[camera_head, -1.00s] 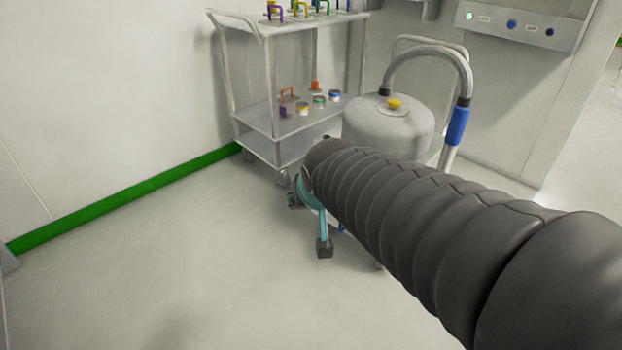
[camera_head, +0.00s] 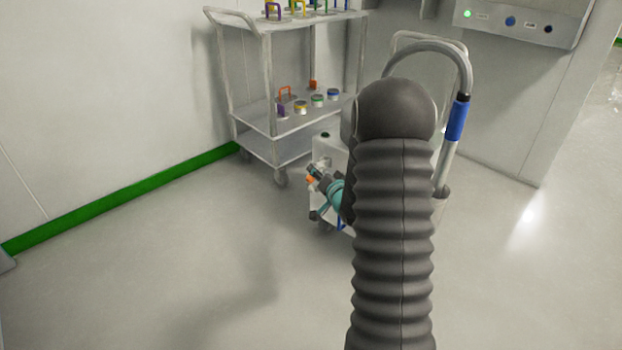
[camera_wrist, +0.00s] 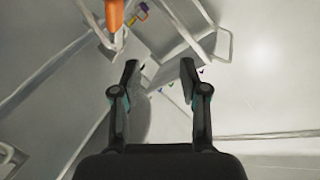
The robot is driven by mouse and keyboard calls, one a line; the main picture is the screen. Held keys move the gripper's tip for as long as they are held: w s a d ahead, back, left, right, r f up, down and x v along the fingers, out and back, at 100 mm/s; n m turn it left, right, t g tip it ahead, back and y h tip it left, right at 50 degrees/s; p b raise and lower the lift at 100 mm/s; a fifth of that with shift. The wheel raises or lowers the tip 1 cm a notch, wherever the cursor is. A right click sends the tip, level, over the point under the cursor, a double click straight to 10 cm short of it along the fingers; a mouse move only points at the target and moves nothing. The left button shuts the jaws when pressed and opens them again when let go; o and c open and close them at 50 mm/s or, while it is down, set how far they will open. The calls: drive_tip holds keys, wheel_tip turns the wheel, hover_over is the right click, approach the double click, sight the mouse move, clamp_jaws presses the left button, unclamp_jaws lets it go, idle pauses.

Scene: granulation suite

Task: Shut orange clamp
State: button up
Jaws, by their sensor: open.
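In the wrist view a large orange piece (camera_wrist: 114,14), likely the orange clamp, is cut off by the top edge, close to the camera and left of centre. A small orange part (camera_head: 310,180) shows beside my gripper in the head view, on or near the wheeled unit's left side; I cannot tell if it is the same piece. My gripper (camera_wrist: 160,72) is open and empty, its two dark fingers spread. The orange piece is beyond and left of the fingertips, apart from them. In the head view my arm hides much of the wheeled unit and part of the gripper.
A curved handle with a blue grip (camera_head: 458,120) rises right of my arm. A control panel (camera_head: 510,22) is on the wall. Left floor is clear.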

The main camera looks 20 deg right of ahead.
wheel_tip(320, 180, down, 6)
drive_tip(key=d+m+t, duration=0.1)
drive_tip(key=d, duration=0.1)
drive_tip(key=m+t+y, duration=0.2)
drive_tip(key=m+t, duration=0.1)
approach(314, 180)
drive_tip(key=x, duration=1.1)
drive_tip(key=shift+w, duration=0.1)
drive_tip(key=shift+d, duration=0.1)
clamp_jaws()
